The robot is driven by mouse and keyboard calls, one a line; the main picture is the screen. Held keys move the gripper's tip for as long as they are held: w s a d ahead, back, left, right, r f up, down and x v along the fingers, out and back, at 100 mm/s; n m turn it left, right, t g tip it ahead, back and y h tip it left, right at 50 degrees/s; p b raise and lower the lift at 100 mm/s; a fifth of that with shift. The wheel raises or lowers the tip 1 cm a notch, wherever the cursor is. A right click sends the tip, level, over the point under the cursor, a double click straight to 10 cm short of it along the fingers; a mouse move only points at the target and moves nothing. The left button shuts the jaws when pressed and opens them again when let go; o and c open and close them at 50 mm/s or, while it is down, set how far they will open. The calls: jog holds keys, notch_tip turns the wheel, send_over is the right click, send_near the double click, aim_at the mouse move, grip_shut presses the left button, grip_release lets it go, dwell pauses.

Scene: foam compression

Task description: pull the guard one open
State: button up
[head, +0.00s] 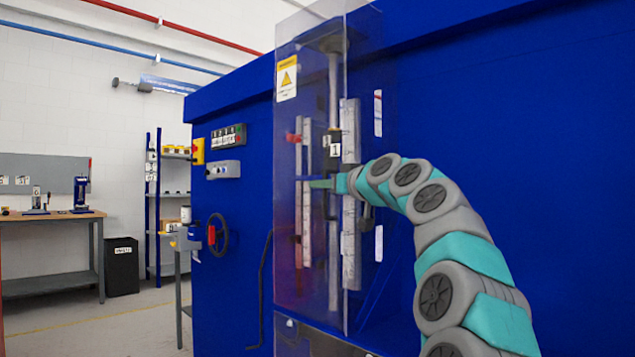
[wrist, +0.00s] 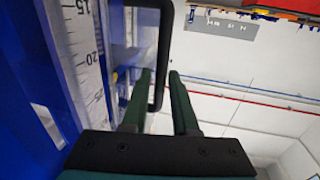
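Guard one (head: 312,250) is a tall clear panel on the front of the blue machine, with a yellow warning sticker near its top. A small plate marked 1 (head: 335,150) shows beside it. It appears closed in front of the column and scales. My gripper (head: 322,184) is at mid height of the guard. In the wrist view my gripper (wrist: 159,74) has its two dark green fingers apart. The black bar handle (wrist: 165,50) runs between the fingertips in the picture; I cannot tell whether they touch it. The handle is hard to make out in the head view.
The blue machine (head: 500,130) fills the right side. A black handwheel (head: 218,236) and control boxes (head: 228,137) are on its left face. A workbench (head: 50,216), a shelf (head: 168,200) and a black bin (head: 122,266) stand at the left, with open floor before them.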

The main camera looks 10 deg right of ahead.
jog(key=x, duration=0.2)
jog(key=shift+w+a+p, duration=0.15)
jog(key=shift+w+p, duration=0.15)
jog(key=shift+p, duration=0.05)
grip_shut()
dwell(1.3)
